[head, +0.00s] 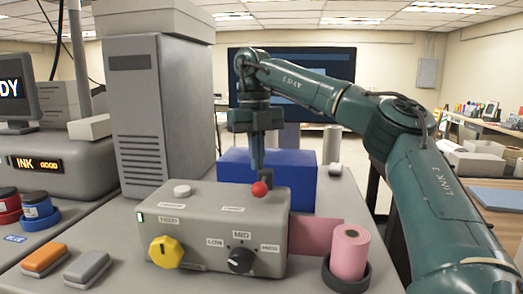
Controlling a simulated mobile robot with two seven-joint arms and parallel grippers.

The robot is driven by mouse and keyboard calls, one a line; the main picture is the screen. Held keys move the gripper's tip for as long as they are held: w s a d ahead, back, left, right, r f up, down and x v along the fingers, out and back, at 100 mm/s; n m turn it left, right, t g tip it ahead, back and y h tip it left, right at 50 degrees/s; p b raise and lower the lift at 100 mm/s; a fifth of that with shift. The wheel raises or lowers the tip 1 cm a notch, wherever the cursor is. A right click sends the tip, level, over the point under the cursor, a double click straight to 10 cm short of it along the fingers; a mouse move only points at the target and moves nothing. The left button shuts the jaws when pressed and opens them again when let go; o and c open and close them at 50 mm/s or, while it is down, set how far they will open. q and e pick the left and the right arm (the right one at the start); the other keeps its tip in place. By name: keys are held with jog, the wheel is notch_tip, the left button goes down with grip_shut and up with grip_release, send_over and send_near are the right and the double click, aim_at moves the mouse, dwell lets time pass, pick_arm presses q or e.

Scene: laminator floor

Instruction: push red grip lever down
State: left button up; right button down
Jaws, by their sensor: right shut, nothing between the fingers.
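The red grip lever shows as a round red knob (260,189) at the top rear right of a grey control box (215,215). The lever's shaft below the knob is mostly hidden behind the box. My right gripper (257,168) points straight down, shut and empty, with its fingertips just above or behind the red knob. I cannot tell whether the fingertips touch the knob. My left gripper is not in view.
The control box has a yellow knob (166,252), a black dial (241,260) and a white button (182,190). A blue block (232,165) stands behind it. A pink roll (349,252) stands at right. Orange (44,259) and grey (87,268) blocks lie at left.

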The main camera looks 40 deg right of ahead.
jog(key=shift+w+d+r, duration=0.15)
jog(key=shift+w+r, duration=0.05)
jog(key=shift+w, duration=0.45)
notch_tip(320, 180, up, 8)
jog(key=shift+w+f, duration=0.25)
jog(key=shift+w, duration=0.05)
jog(key=shift+d, duration=0.1)
dwell(0.7)
